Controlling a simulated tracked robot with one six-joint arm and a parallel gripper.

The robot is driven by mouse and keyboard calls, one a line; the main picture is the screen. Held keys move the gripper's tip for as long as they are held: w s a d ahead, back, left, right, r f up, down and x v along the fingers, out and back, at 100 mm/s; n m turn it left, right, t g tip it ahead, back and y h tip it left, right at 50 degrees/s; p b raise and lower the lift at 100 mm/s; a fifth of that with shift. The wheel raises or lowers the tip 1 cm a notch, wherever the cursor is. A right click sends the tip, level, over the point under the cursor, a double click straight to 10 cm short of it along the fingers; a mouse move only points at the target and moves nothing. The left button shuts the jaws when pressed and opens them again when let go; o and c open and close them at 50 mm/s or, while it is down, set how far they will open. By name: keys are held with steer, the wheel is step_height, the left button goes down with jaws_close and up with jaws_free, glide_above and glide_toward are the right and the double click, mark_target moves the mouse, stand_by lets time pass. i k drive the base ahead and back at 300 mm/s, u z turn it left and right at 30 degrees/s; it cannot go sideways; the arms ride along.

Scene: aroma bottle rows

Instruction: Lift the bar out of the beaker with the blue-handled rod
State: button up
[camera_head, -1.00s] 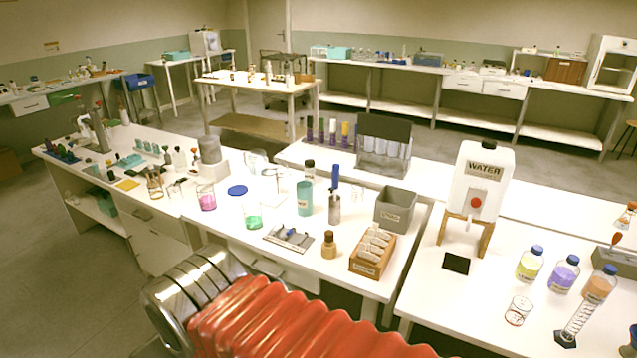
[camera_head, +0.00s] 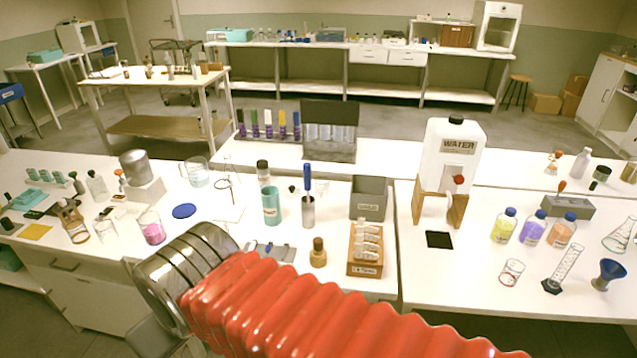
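The blue-handled rod (camera_head: 307,178) stands upright in a small grey metal holder (camera_head: 308,212) on the middle bench. A beaker with pink liquid (camera_head: 152,231) stands left of my arm. The beaker with green liquid is not visible now; my red-sleeved arm with its silver joint covers that part of the bench. I cannot make out a bar in any beaker. A clear empty-looking beaker (camera_head: 196,172) stands further back. My gripper's fingers are not in view.
A teal cylinder (camera_head: 271,205) stands just left of the rod's holder. A brown bottle (camera_head: 318,252), a wooden rack of packets (camera_head: 364,262) and a grey bin (camera_head: 370,198) are near it. A blue disc (camera_head: 184,211) lies flat. The water tank (camera_head: 452,150) stands right.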

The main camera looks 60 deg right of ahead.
mark_target(307, 166)
steer(key=z, duration=0.7)
steer(key=i, duration=0.9)
steer(key=z, duration=0.6)
